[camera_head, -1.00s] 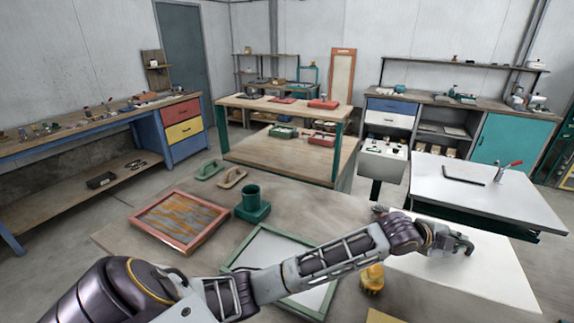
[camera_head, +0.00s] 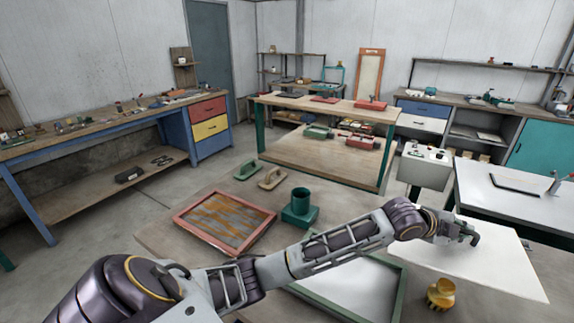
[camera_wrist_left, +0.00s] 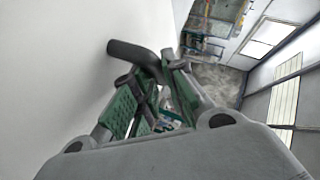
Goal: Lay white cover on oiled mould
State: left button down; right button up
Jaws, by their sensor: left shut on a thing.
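The white cover (camera_head: 488,268) is a flat, pale sheet at the right of the near table in the head view. It also fills the left of the left wrist view (camera_wrist_left: 60,70). My left gripper (camera_head: 462,234) is at its far edge, shut on it; the wrist view shows the green-padded fingers (camera_wrist_left: 150,85) beside a dark, bent piece by the sheet. A red-framed mould (camera_head: 225,222) with orange-brown streaks lies at the left. A green-framed mould (camera_head: 365,285) with a pale inside lies partly behind my left arm. My right gripper is out of view.
A green pot on a square base (camera_head: 300,207) and two floats (camera_head: 260,175) stand behind the moulds. A yellow brush or pot (camera_head: 440,293) is near the cover's left edge. A wooden bench (camera_head: 330,150) and a grey-topped table (camera_head: 515,195) stand beyond.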

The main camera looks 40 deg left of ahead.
aim_at(224, 215)
jog(key=k+j+u, duration=0.1)
jog(key=j, duration=0.45)
jog(key=k+j+u, duration=0.1)
jog(key=j, duration=0.5)
jog(key=k+j+u, duration=0.1)
jog(key=j, duration=0.5)
jog(key=k+j, duration=0.2)
jog(key=j, duration=0.4)
jog(key=k+j+u, duration=0.15)
jog(key=j, duration=0.45)
